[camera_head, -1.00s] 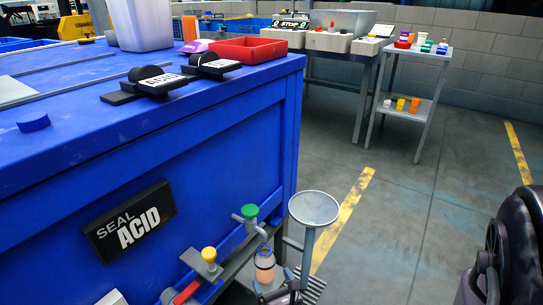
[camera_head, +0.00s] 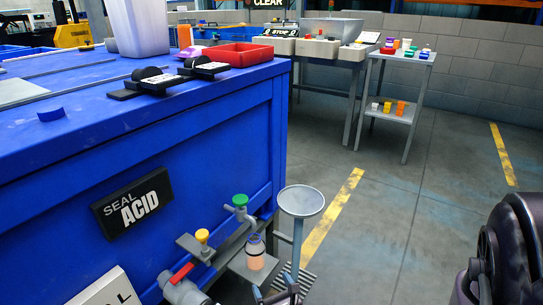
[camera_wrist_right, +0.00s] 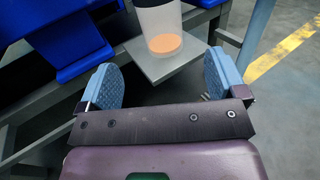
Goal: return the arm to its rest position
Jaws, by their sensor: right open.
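My right gripper (camera_head: 276,293) shows at the bottom edge of the head view, below and in front of a clear bottle (camera_head: 255,256) with orange contents. In the right wrist view, my right gripper (camera_wrist_right: 164,80) has its two blue pads wide apart with nothing between them. The bottle (camera_wrist_right: 160,30) stands upright on a small grey platform (camera_wrist_right: 150,68) beyond the fingertips, apart from them. My left gripper is not in view.
A blue bench (camera_head: 200,140) with a green-handled tap (camera_head: 240,201), yellow-knobbed tap (camera_head: 202,237) and red-handled valve (camera_head: 181,275) fills the left. A round grey dish on a post (camera_head: 301,201) stands close right of the bottle. Open floor lies farther right.

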